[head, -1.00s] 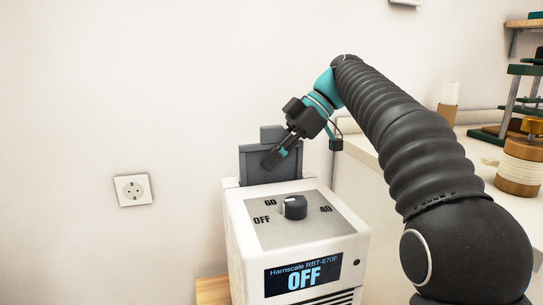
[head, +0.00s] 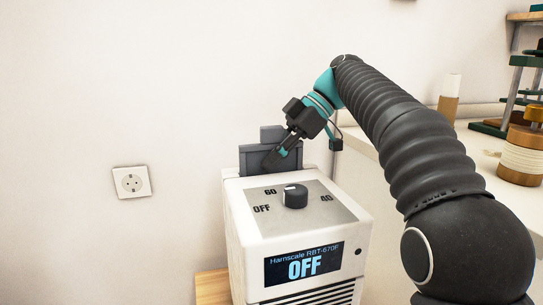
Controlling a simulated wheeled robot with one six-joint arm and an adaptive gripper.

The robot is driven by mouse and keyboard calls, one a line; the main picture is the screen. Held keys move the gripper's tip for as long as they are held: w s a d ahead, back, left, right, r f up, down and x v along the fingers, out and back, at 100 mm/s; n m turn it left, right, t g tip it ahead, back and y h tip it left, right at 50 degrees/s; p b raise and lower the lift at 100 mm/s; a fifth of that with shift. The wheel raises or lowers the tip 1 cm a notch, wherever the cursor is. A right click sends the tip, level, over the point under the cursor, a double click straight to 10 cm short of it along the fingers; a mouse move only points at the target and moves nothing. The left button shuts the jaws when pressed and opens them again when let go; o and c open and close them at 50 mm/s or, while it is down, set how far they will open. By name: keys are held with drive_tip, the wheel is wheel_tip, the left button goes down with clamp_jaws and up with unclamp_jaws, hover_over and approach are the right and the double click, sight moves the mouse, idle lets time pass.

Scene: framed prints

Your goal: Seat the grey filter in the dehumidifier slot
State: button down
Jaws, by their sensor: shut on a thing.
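The grey filter (head: 257,157) stands upright at the back of the white dehumidifier (head: 244,225), with a raised tab at its top. Its lower edge is hidden behind the dehumidifier's top, so I cannot see how deep it sits in the slot. The slot itself is hidden. My gripper (head: 272,160) comes down from the upper right and is shut on the filter, its fingers covering part of the front face. The dehumidifier's display (head: 303,264) reads OFF.
A dark knob (head: 295,196) stands on the dehumidifier's top, in front of the filter. A wall socket (head: 131,182) is to the left. A white counter (head: 383,158) with a wooden spool (head: 522,155) is to the right.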

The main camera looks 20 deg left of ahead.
drive_tip(key=shift+f, duration=0.25)
drive_tip(key=c, duration=1.1)
unclamp_jaws()
